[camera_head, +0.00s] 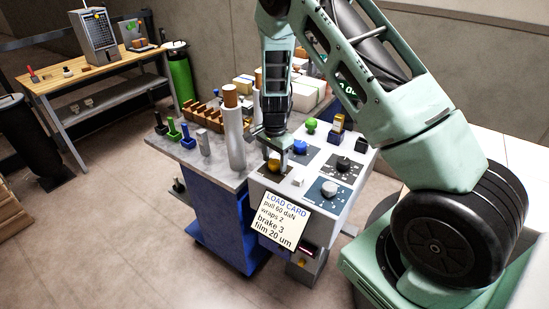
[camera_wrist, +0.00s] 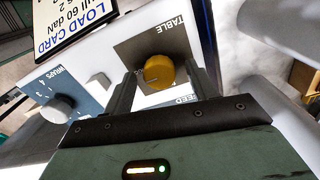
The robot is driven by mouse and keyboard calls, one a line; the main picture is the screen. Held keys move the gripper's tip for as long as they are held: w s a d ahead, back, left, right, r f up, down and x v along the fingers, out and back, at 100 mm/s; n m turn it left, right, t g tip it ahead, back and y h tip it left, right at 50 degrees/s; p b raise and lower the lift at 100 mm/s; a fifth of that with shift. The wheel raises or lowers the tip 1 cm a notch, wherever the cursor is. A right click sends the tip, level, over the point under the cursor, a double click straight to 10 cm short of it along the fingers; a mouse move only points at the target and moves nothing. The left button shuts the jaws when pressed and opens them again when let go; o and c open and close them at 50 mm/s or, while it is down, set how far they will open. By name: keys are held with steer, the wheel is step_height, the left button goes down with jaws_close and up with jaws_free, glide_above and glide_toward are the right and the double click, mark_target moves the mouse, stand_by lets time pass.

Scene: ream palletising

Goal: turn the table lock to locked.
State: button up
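The table lock is a yellow round knob (camera_wrist: 159,72) on a dark plate (camera_wrist: 181,47) marked TABLE. In the head view the yellow knob (camera_head: 273,165) sits near the left edge of the light control panel (camera_head: 256,186). My gripper (camera_head: 274,152) points down right over it. In the wrist view my gripper's two dark fingers stand on either side of the knob, with a gap showing on each side. The gripper is open and holds nothing. The knob's pointer and the markings for locked are too small or hidden to read.
Close by on the panel are a blue knob (camera_head: 300,146), a green knob (camera_head: 311,124), a black knob (camera_head: 344,163), a grey WRAPS knob (camera_head: 329,188) and a white block (camera_head: 298,181). A load card (camera_head: 279,221) hangs in front. Upright rolls (camera_head: 234,140) stand left of my gripper.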

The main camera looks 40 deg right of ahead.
mark_target(275, 161)
steer(key=shift+r, duration=0.1)
step_height(275, 161, up, 17)
steer(key=b, duration=0.3)
steer(key=shift+r, duration=0.15)
stand_by(0.4)
steer(key=s+a+n+y, duration=0.1)
steer(key=s+a+n, duration=0.55)
steer(key=a, duration=0.45)
steer(key=s+a+n+y, duration=0.1)
steer(key=s+a+n, duration=0.55)
steer(key=a, duration=0.35)
steer(key=s+a+n, duration=0.2)
steer(key=s+n, duration=0.3)
steer(key=s, duration=0.4)
steer(key=s+a+n+h+b, duration=0.1)
steer(key=s+a+n, duration=0.2)
steer(key=s+n, duration=0.2)
steer(key=s, duration=0.3)
steer(key=shift+s+a+n, duration=0.25)
steer(key=shift+s+n, duration=0.05)
steer(key=shift+s, duration=0.05)
